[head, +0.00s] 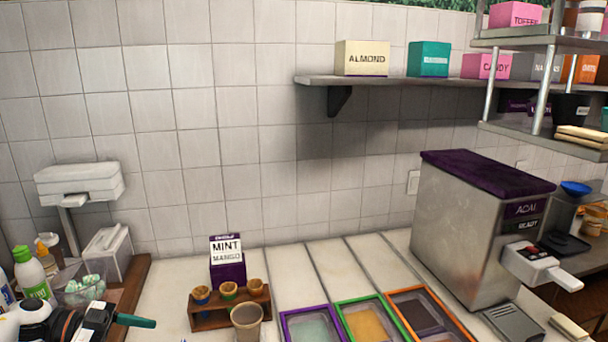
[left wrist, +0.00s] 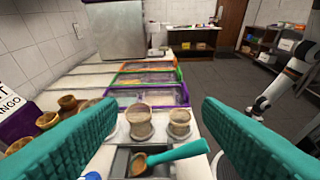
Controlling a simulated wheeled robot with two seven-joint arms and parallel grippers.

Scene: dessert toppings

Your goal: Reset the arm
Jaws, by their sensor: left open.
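My left gripper (head: 136,321) is at the lower left of the head view, near the counter's left part, with one teal finger showing. In the left wrist view its two teal fingers (left wrist: 160,105) are wide apart with nothing held between them. Beyond and below them, a scoop with a teal handle (left wrist: 178,153) rests in a dark bin (left wrist: 122,162). Two brown cups (left wrist: 139,123) stand behind the bin. A white and black arm (left wrist: 285,85) shows at the right of the wrist view; I see no right gripper.
A wooden holder with small cups (head: 230,312) and a MINT MANGO box (head: 228,272) stand at centre left. Framed topping trays (head: 365,320) lie along the front. An ACAI machine (head: 465,235) stands right. Bottles (head: 30,272) crowd the left. A shelf (head: 385,81) holds boxes.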

